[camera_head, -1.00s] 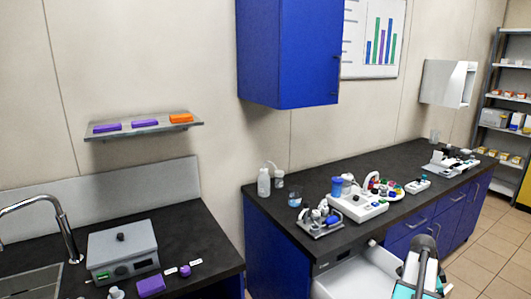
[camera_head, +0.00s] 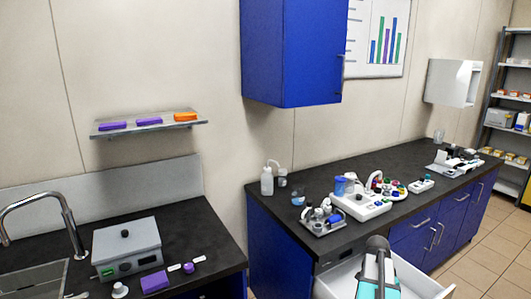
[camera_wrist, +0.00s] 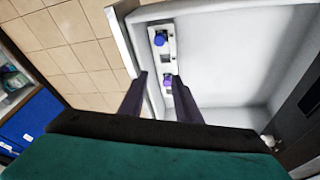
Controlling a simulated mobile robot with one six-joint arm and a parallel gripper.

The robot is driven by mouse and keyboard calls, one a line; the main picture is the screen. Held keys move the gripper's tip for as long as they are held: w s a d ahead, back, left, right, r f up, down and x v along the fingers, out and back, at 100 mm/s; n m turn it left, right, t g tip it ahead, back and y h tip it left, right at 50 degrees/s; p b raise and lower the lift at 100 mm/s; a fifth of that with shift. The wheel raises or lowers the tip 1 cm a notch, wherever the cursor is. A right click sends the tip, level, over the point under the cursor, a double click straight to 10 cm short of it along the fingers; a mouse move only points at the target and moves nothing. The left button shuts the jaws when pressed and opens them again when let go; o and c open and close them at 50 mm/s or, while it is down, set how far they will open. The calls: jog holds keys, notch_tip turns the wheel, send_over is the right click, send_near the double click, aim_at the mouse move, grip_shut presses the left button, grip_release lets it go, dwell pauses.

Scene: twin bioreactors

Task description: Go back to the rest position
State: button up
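My gripper (camera_wrist: 160,97) shows in the wrist view with its two dark fingers apart and nothing clearly held between them. It is above an open white drawer (camera_wrist: 235,55). A narrow white holder with two blue-purple capped items (camera_wrist: 160,39) lies along the drawer's side; the nearer cap (camera_wrist: 178,78) shows close to the right finger, and I cannot tell whether they touch. In the head view my arm (camera_head: 378,272) is over the open drawer (camera_head: 415,280) at the lower right; the fingers are not clearly visible there.
A dark counter (camera_head: 360,235) with several lab devices stands behind the drawer. A blue wall cabinet (camera_head: 290,55) hangs above. At left are a counter (camera_head: 210,235) with a grey device (camera_head: 127,245), a sink tap (camera_head: 75,235) and a shelf (camera_head: 150,127). Tiled floor (camera_head: 485,265) is clear at right.

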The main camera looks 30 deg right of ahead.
jog(key=w+a+f+n, duration=0.25)
jog(key=w+a, duration=0.25)
jog(key=a, duration=0.3)
jog(key=w+a+f+n+t+y, duration=0.15)
jog(key=w+a+n, duration=0.25)
jog(key=a, duration=0.4)
jog(key=w+a+f+n, duration=0.2)
jog(key=w+a+n, duration=0.25)
jog(key=a, duration=0.45)
jog(key=a+f+n+y, duration=0.1)
jog(key=a+f+n, duration=0.15)
jog(key=a, duration=0.65)
jog(key=a+f+n, duration=0.1)
jog(key=a+n, duration=0.3)
jog(key=a, duration=0.5)
jog(key=a+f+n+y, duration=0.1)
jog(key=a+f+n, duration=0.15)
jog(key=a, duration=0.65)
jog(key=s+f+g+b, duration=0.5)
jog(key=s+f+b, duration=0.5)
jog(key=s+f, duration=1.5)
notch_tip(320, 180, down, 3)
jog(key=shift+a+r+n, duration=0.1)
jog(key=shift+a+n, duration=0.3)
jog(key=shift+d, duration=0.1)
